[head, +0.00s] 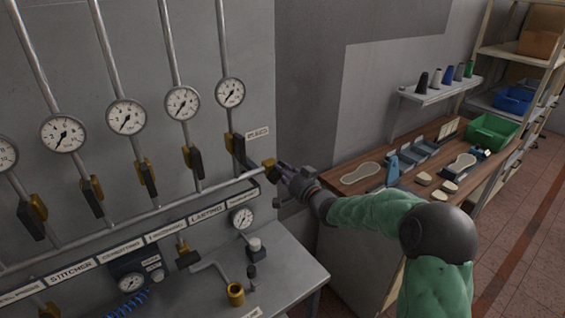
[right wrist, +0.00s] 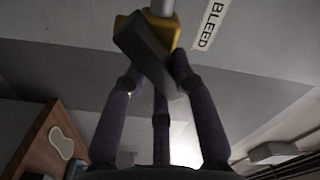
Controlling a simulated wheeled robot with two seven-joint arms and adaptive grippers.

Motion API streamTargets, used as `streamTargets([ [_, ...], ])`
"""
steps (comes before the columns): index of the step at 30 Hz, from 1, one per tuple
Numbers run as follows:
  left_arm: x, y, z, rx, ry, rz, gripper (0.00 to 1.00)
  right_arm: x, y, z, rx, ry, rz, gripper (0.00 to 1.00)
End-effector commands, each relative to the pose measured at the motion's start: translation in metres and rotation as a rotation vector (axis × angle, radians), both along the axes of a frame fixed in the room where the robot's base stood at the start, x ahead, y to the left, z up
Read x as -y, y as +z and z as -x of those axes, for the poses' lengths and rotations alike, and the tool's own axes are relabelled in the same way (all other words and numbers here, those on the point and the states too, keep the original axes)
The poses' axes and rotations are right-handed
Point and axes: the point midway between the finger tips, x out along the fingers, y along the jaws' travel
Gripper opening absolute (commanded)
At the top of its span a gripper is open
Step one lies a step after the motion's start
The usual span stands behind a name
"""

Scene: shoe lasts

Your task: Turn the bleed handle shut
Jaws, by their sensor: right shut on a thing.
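The bleed valve's brass body (head: 267,166) sits at the right end of the long horizontal pipe, below the BLEED label (head: 257,134). In the right wrist view, the dark grey bleed handle (right wrist: 144,46) lies slantwise across the brass body (right wrist: 166,27), at an angle to the pipe. My right gripper (head: 285,172) reaches the valve from the right. Its purple-grey fingers (right wrist: 157,76) are shut on the handle, one finger on either side and one below. In the head view the gripper mostly hides the handle. My left gripper is out of view.
Gauges (head: 230,92) and dark-handled valves line the panel at left. A small gauge (head: 242,217) and a grey bench (head: 285,285) are below. A wooden workbench (head: 345,172) with lasts and soles stands at right, under a small shelf (head: 440,88).

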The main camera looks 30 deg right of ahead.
Motion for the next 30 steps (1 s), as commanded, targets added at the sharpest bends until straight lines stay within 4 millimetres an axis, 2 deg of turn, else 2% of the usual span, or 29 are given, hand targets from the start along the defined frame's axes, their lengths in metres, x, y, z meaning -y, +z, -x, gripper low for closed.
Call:
streamTargets([
  [1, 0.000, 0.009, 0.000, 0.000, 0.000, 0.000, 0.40, 0.001, 0.002, 0.000, -0.007, -0.001, -0.045, 0.00],
  [12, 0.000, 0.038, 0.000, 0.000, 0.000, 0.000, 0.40, 0.002, -0.005, 0.000, -0.034, -0.001, -0.391, 0.00],
  [21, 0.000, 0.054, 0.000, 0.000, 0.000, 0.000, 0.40, 0.001, -0.009, 0.000, -0.049, 0.000, -0.611, 0.00],
  [30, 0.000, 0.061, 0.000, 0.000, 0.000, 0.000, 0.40, 0.001, -0.012, 0.000, -0.058, -0.001, -0.730, 0.00],
])
